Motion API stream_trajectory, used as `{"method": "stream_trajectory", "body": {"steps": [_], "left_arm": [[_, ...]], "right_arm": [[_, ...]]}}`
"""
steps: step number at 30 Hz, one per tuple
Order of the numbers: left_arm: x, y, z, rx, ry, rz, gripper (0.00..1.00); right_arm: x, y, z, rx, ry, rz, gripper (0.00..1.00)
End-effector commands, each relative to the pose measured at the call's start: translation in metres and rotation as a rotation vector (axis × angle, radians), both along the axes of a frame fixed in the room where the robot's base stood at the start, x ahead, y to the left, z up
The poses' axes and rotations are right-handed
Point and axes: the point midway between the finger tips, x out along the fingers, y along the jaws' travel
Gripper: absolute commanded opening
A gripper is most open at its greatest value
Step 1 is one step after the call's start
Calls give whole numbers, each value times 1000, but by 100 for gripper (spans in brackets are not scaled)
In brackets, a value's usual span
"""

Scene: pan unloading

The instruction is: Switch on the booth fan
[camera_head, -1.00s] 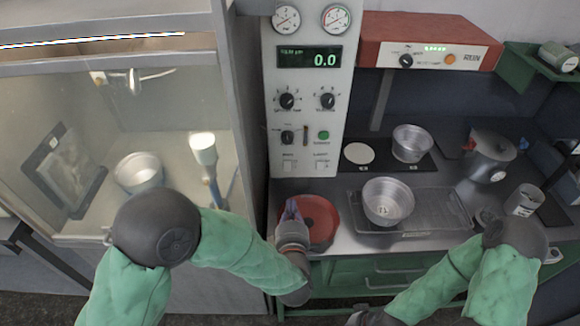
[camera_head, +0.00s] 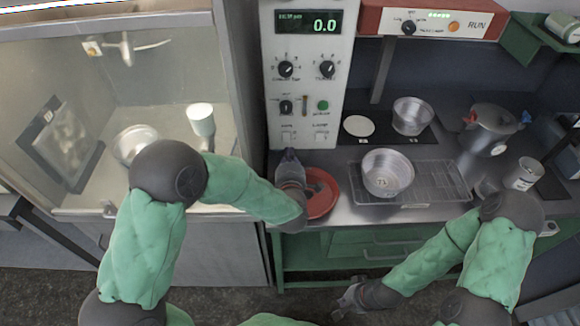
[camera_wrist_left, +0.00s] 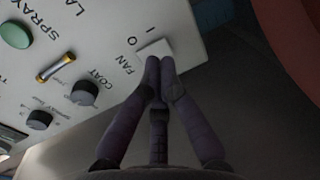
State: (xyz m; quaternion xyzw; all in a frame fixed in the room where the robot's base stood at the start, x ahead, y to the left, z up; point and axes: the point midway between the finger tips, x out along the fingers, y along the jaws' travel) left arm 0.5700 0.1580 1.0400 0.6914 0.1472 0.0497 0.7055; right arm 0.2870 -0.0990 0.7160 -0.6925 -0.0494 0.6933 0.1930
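The control panel (camera_head: 303,90) stands at the middle back, with two white rocker switches low on its face. The left wrist view shows the white fan rocker (camera_wrist_left: 153,49), marked FAN, I and O. My left gripper (camera_wrist_left: 159,65) is shut and empty, its fingertips together at the rocker's edge and overlapping it; I cannot tell whether they touch. In the head view my left gripper (camera_head: 288,157) is just below the panel's left rocker (camera_head: 288,137). The rocker's setting cannot be read. My right gripper (camera_head: 350,298) is low, in front of the bench, its fingers unclear.
A red bowl (camera_head: 322,198) is beside my left wrist. A metal pot (camera_head: 388,173) stands on a rack (camera_head: 440,183) to the right. In the wrist view the coat knob (camera_wrist_left: 85,92), yellow-and-silver toggle (camera_wrist_left: 56,67) and green button (camera_wrist_left: 14,34) are near the rocker.

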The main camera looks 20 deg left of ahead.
Motion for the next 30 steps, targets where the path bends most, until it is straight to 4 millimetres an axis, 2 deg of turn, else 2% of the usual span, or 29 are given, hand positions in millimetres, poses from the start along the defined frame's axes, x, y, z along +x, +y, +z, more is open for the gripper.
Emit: {"method": "stream_trajectory", "body": {"steps": [3,9,23,30], "left_arm": [[17,5,-4,0,0,2,0],[32,10,-5,1,0,2,0],[35,10,-6,2,-2,0,0],[39,11,-12,13,-47,-1,0]], "right_arm": [[0,0,-3,0,0,0,0],[0,0,-5,0,0,0,0],[0,0,-6,0,0,0,0],[0,0,-31,0,0,0,0]]}}
